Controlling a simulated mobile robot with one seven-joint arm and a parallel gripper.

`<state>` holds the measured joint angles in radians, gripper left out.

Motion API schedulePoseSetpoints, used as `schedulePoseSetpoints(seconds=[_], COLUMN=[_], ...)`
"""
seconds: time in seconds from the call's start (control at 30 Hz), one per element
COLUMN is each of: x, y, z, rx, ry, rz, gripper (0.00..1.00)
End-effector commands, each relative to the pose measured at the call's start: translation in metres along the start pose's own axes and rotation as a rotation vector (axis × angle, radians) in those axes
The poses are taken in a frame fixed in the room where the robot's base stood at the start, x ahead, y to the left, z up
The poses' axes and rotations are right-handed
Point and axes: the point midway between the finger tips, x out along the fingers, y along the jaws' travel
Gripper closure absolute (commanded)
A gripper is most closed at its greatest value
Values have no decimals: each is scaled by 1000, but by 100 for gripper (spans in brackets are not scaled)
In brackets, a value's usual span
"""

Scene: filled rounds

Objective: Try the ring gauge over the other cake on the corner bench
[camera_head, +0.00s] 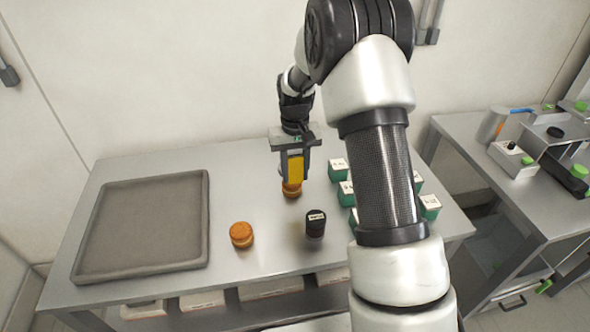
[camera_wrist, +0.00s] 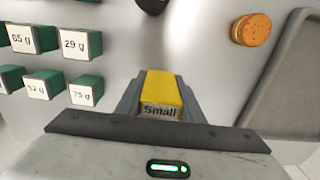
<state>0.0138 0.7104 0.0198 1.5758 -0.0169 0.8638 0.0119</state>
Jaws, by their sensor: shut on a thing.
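My gripper (camera_head: 294,172) is shut on a yellow block marked "Small" (camera_wrist: 161,90), which looks like the handle of the ring gauge; the yellow block also shows in the head view (camera_head: 295,169). No ring can be made out below it. One orange-brown cake (camera_head: 291,190) is directly below the yellow block in the head view; I cannot tell whether they touch. It is hidden in the wrist view. The other cake (camera_head: 241,234) sits apart on the bench, towards the front, and shows at the top right of the wrist view (camera_wrist: 251,29).
A grey tray (camera_head: 205,225) lies empty on the bench (camera_head: 270,272) at left. A dark lidded jar (camera_head: 315,222) stands right of the separate cake. Several green blocks with white weight labels (camera_head: 338,170) stand at right, partly behind my arm. A side bench (camera_head: 470,133) holds equipment.

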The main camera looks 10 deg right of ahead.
Motion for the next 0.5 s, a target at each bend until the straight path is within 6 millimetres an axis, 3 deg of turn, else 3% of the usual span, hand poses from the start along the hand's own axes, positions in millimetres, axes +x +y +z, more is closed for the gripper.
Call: schedulePoseSetpoints(seconds=[0.37,0.5], x=[29,28], y=[0,0], z=[0,0], rx=[0,0], ry=[0,1], rz=[0,0], gripper=[89,89])
